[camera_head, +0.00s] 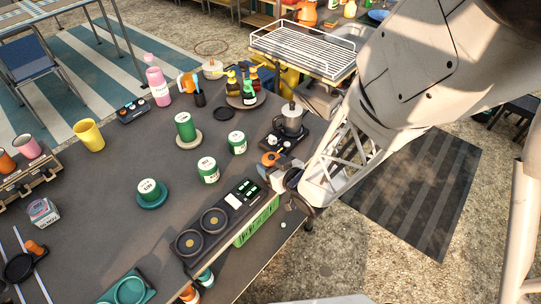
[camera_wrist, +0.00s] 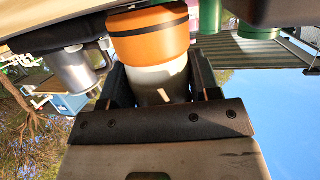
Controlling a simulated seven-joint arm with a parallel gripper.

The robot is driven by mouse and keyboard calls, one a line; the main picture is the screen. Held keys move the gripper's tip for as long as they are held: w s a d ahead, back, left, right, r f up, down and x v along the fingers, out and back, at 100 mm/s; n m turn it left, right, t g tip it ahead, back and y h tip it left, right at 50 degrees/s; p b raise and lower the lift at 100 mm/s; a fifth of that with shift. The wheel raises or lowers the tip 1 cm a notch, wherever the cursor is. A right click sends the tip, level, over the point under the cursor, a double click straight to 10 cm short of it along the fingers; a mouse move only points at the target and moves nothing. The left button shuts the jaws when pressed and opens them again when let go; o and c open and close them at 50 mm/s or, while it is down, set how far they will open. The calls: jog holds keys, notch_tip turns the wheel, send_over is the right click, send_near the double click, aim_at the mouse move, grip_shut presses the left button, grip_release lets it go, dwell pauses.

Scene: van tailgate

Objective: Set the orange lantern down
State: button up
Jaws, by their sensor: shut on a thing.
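The orange lantern (camera_wrist: 150,38) has an orange body with a dark band and a pale part nearer my gripper. In the wrist view my gripper (camera_wrist: 155,85) is shut on the pale part, with a dark finger on each side. In the head view the orange part (camera_head: 270,159) shows just left of my gripper (camera_head: 284,172), by the right edge of the dark table (camera_head: 110,200). The lantern is close to the tabletop. Whether its underside touches the table or hangs just above it, I cannot tell.
A metal moka pot (camera_head: 292,119) stands on a black burner just behind the lantern. A black panel with round dials (camera_head: 214,220) lies in front. White-and-green tins (camera_head: 208,169) stand to the left. A plate of bottles (camera_head: 243,100) is further back. Bare tabletop lies between the tins.

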jog(key=shift+f, duration=0.15)
jog(key=o, duration=1)
jog(key=shift+s+d, duration=0.1)
jog(key=shift+r+v, duration=0.1)
jog(key=shift+v, duration=1.8)
jog(key=shift+r+v, duration=0.15)
jog(key=shift+v, duration=1.7)
